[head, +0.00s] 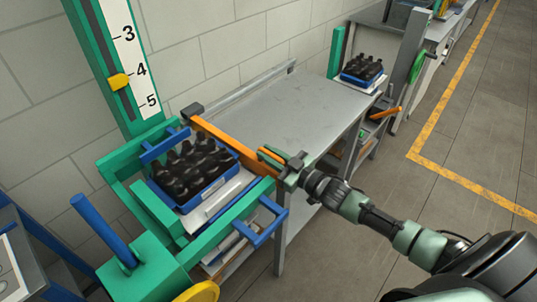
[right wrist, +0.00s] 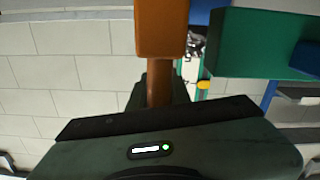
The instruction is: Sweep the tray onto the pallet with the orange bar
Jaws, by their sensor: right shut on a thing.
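The blue tray (head: 222,181), filled with several dark bottles, sits inside a green frame at the left of the head view. A white slab (head: 232,197), perhaps the pallet, shows under and beside the tray's near right side. The orange bar (head: 228,142) lies across the tray's right side, between the tray and the grey table; I cannot tell whether it touches the tray. My right gripper (head: 281,163) is shut on the bar's near end. The right wrist view shows the orange block and handle (right wrist: 162,30) ahead of the gripper. My left gripper is not in view.
The grey table (head: 290,105) is bare. At its far end, another blue tray of bottles (head: 362,72) rests on a white slab. The green frame (head: 200,246) has blue handles. A scale with a yellow pointer (head: 119,81) stands behind it. Open floor lies right.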

